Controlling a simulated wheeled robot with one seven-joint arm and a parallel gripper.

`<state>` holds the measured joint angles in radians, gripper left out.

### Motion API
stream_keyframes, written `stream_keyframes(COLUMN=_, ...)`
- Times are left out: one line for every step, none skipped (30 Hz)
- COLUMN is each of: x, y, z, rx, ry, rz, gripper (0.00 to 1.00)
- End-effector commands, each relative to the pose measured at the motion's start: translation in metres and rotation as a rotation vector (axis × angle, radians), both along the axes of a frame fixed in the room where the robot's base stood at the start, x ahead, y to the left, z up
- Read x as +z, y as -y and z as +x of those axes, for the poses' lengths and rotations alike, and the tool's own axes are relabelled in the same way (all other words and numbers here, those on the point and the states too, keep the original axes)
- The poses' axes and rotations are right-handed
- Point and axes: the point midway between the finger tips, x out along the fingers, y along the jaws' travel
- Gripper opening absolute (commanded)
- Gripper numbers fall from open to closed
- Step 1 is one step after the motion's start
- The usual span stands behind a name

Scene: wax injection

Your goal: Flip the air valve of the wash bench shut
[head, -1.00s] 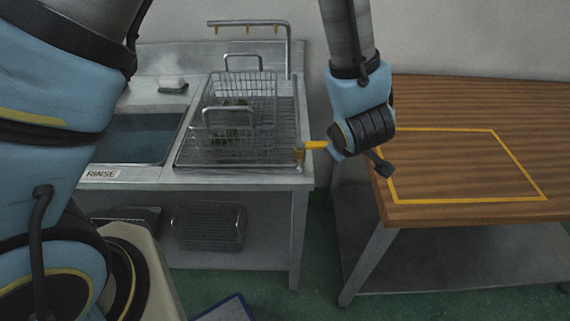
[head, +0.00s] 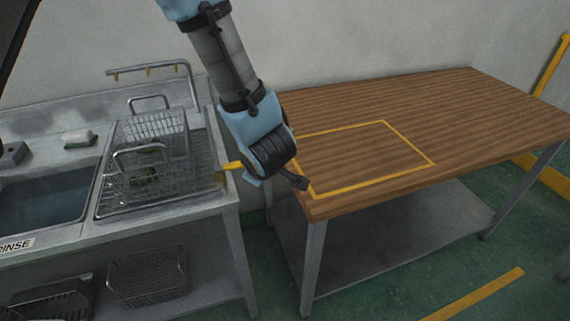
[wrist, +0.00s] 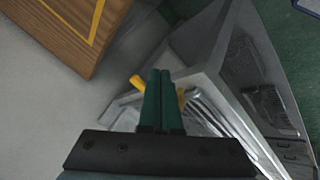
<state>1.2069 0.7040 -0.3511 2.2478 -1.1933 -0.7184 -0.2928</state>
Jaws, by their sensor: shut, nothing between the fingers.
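The air valve shows as a yellow lever (head: 231,166) at the right end of the wash bench (head: 228,195), with a brass-coloured body at the bench edge. In the head view the lever sticks out to the right toward my wrist, which hides its far end. In the wrist view the yellow lever (wrist: 137,82) shows on the left of my fingers, and a bit of yellow shows on their right. My gripper (wrist: 160,75) has its two dark green fingers together, empty, in front of the lever. I cannot tell whether they touch it. The head view hides the fingers.
Wire baskets (head: 178,138) with something green inside stand on the bench's drainer. A sink marked RINSE (head: 45,200) is at the left. A wooden table (head: 440,115) with a yellow outline stands close on the right, its near corner beside my wrist. A narrow floor gap separates the two.

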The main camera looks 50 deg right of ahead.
Motion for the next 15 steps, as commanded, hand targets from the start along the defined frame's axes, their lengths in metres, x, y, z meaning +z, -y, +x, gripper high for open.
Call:
stream_keyframes(x=0.006, y=0.002, z=-0.005, rx=-0.003, ry=0.000, rz=-0.005, gripper=0.00)
stream_keyframes(x=0.008, y=0.002, z=-0.007, rx=-0.003, ry=0.001, rz=-0.004, gripper=0.00)
stream_keyframes(x=0.012, y=0.002, z=-0.010, rx=-0.003, ry=0.000, rz=-0.005, gripper=0.00)
stream_keyframes(x=0.014, y=0.003, z=-0.012, rx=-0.003, ry=-0.001, rz=-0.004, gripper=0.00)
stream_keyframes(x=0.017, y=0.003, z=-0.014, rx=-0.004, ry=-0.001, rz=-0.004, gripper=0.00)
stream_keyframes(x=0.021, y=0.003, z=-0.017, rx=-0.005, ry=-0.001, rz=-0.005, gripper=0.00)
stream_keyframes(x=0.024, y=0.003, z=-0.019, rx=-0.004, ry=-0.001, rz=-0.005, gripper=0.00)
stream_keyframes(x=0.027, y=0.004, z=-0.021, rx=-0.005, ry=-0.001, rz=-0.005, gripper=0.00)
stream_keyframes(x=0.031, y=0.004, z=-0.025, rx=-0.003, ry=-0.002, rz=-0.004, gripper=0.00)
stream_keyframes(x=0.035, y=0.004, z=-0.028, rx=-0.004, ry=-0.001, rz=-0.005, gripper=0.00)
stream_keyframes(x=0.038, y=0.005, z=-0.030, rx=-0.005, ry=-0.001, rz=-0.005, gripper=0.00)
stream_keyframes(x=0.043, y=0.005, z=-0.034, rx=-0.004, ry=-0.001, rz=-0.005, gripper=0.00)
stream_keyframes(x=0.047, y=0.005, z=-0.037, rx=-0.004, ry=-0.001, rz=-0.005, gripper=0.00)
stream_keyframes(x=0.051, y=0.006, z=-0.039, rx=-0.004, ry=-0.001, rz=-0.005, gripper=0.00)
stream_keyframes(x=0.056, y=0.006, z=-0.044, rx=-0.004, ry=-0.002, rz=-0.005, gripper=0.00)
